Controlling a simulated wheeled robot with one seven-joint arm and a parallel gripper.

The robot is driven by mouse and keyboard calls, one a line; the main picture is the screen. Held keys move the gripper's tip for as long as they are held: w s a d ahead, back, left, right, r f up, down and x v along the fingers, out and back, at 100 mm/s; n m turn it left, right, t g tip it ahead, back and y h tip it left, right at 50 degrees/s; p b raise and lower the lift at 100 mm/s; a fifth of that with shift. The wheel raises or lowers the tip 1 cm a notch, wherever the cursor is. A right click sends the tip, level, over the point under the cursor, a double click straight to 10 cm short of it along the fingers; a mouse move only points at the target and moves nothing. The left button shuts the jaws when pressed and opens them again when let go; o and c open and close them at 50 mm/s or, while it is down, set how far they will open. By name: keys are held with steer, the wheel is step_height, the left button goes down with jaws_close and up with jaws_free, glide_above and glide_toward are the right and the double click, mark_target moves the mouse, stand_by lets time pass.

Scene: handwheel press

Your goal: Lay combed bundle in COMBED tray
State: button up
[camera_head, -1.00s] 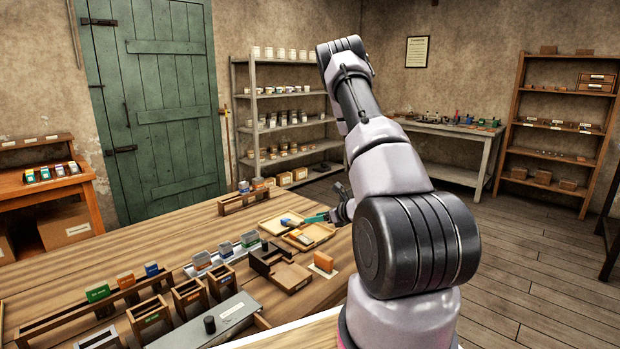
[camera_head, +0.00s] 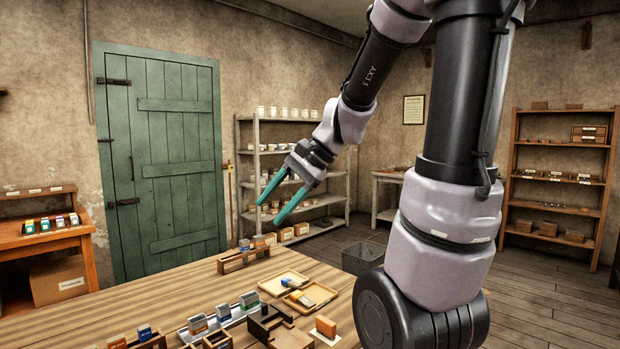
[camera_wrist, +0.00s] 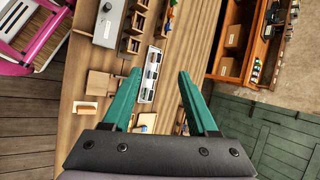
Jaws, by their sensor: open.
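Two shallow light wooden trays lie side by side on the table, a left tray (camera_head: 268,288) and a right tray (camera_head: 325,291). A small bundle (camera_head: 289,281) with blue and yellow parts lies in the left tray, toward its right side. Small pieces (camera_head: 300,298) also lie in the right tray. I cannot read any label, so I cannot tell which tray is COMBED. My gripper (camera_head: 270,212), with teal fingers, is open and empty, high above the table and apart from the trays. In the wrist view its fingers (camera_wrist: 160,75) are spread with nothing between them.
Several grey-topped blocks in a long holder (camera_head: 232,318) and a dark wooden fixture (camera_head: 262,328) stand in front. The air around my gripper is clear.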

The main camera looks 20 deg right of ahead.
steer(key=s+d+r+n+t+h, duration=0.4)
steer(key=s+r+n+h, duration=0.1)
steer(key=s, duration=0.3)
steer(key=shift+d+r+n, duration=0.3)
steer(key=shift+r+n, duration=0.3)
steer(key=shift+r, duration=0.15)
